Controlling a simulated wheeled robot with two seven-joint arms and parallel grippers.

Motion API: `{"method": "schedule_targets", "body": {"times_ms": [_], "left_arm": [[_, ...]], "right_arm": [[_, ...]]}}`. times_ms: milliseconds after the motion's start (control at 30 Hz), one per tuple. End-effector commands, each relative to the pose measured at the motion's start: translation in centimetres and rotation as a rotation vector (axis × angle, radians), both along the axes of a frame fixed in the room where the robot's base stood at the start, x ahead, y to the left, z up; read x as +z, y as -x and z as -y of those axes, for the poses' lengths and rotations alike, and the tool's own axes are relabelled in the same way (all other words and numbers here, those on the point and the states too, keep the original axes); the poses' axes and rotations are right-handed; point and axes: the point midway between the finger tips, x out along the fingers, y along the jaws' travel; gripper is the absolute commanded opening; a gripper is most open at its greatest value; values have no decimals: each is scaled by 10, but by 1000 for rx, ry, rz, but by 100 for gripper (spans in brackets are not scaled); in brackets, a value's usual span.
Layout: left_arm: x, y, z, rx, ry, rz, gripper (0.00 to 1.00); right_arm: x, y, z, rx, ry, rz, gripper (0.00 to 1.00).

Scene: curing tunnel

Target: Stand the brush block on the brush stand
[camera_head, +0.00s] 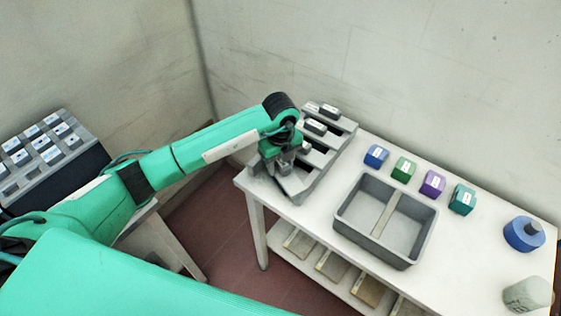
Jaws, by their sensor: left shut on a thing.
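The brush stand appears to be the grey stepped rack (320,163) at the left end of the white table. My left gripper (283,163) reaches in from the left and points down at the rack's near left end. It is shut on a small dark grey thing, which looks like the brush block and is mostly hidden by the jaws. I cannot tell whether that block touches the rack. Two dark blocks with pale tops, one nearer (315,127) and one farther (328,110), sit in the rack's upper steps. My right gripper is not in view.
A grey two-part bin (340,222) stands right of the rack. Behind it are blue (376,156), green (403,169), purple (432,184) and teal (462,200) blocks. A blue round container (523,235) and a pale cup (527,295) stand at the right. Walls close off the back.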

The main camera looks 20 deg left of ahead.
Motion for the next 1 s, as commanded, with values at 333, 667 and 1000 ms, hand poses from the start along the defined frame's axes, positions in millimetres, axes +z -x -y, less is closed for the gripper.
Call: {"method": "schedule_targets", "body": {"times_ms": [333,667,1000], "left_arm": [[-3,0,0,0,0,0,68],[4,-1,0,0,1,2,68],[72,-1,0,-1,0,5,68]], "right_arm": [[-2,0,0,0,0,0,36],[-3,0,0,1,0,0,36],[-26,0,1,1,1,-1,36]]}}
